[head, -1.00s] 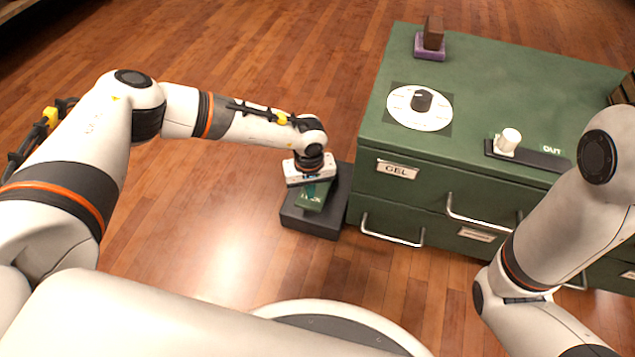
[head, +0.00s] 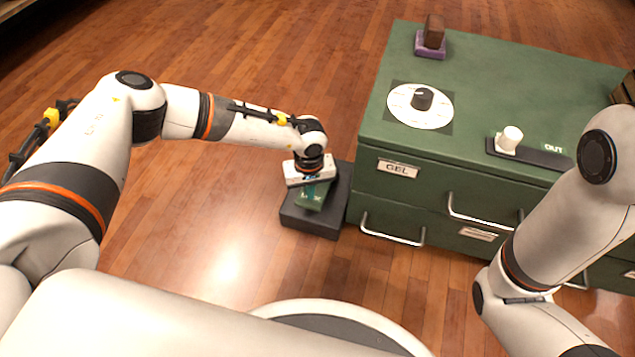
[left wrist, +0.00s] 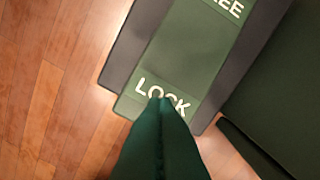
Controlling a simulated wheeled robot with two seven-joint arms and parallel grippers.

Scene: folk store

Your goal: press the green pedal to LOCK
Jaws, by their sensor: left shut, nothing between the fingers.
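The green pedal (head: 313,203) sits on a dark base block (head: 309,220) on the floor, left of the green cabinet. In the left wrist view the pedal (left wrist: 188,58) has LOCK (left wrist: 146,88) in white at its near end and part of FREE (left wrist: 226,7) at its far end. My left gripper (head: 314,190) is over the pedal. Its shut, empty fingers (left wrist: 163,103) appear in front of the middle letters of LOCK in the left wrist view. I cannot tell whether the tips touch the pedal. My right arm shows in the head view, but its gripper does not.
The green cabinet (head: 372,170) stands close to the right of the base block, with drawer handles (head: 392,238) sticking out. A dial (head: 420,106), a white knob on a slider (head: 509,140) and a brown block on a purple base (head: 431,45) are on its top. The wooden floor to the left is clear.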

